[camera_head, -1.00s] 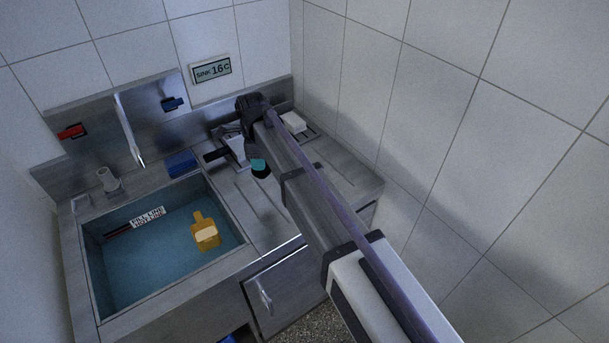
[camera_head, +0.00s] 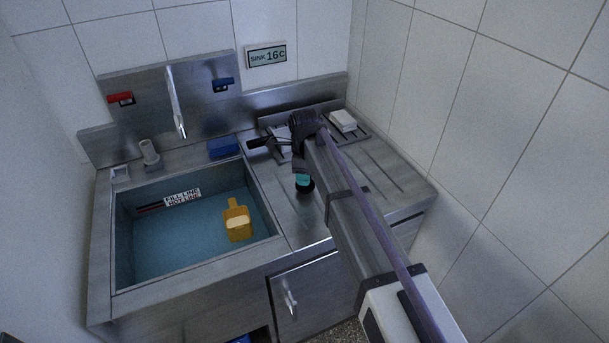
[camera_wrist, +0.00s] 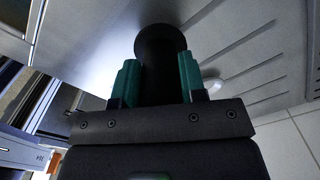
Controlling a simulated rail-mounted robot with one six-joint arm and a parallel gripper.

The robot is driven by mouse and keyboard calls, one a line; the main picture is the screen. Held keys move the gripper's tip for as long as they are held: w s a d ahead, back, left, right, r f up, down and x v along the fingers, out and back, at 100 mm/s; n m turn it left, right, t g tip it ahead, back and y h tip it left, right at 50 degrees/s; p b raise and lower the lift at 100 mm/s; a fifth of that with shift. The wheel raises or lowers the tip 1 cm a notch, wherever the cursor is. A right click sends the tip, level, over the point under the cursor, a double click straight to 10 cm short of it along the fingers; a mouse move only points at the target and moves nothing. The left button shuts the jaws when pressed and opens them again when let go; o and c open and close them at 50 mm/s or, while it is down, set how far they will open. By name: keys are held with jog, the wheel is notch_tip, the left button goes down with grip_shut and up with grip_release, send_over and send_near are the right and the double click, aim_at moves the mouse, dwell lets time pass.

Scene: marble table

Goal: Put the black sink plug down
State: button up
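The black sink plug (camera_head: 306,188) shows as a dark round piece under my gripper's teal fingertips in the head view. In the wrist view the plug (camera_wrist: 160,45) is a black disc with a dark stem between the fingers. My gripper (camera_head: 303,179) points down over the metal drainboard (camera_head: 370,185), right of the sink. In the wrist view my gripper (camera_wrist: 158,82) has a teal finger on each side of the plug and is shut on it. The plug seems a little above the drainboard; I cannot tell whether it touches.
A blue sponge (camera_head: 223,147) and a grey upright fitting (camera_head: 149,152) stand on the back ledge. A black-handled tool (camera_head: 262,142) and a white block (camera_head: 343,120) lie behind my gripper. The grooved drainboard to the right is clear.

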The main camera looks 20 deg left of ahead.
jog(key=o, duration=0.4)
jog(key=shift+r, duration=0.1)
notch_tip(320, 180, up, 12)
jog(key=p, duration=1.2)
jog(key=shift+r+p, duration=0.25)
jog(key=shift+p, duration=0.1)
jog(key=shift+f, duration=0.15)
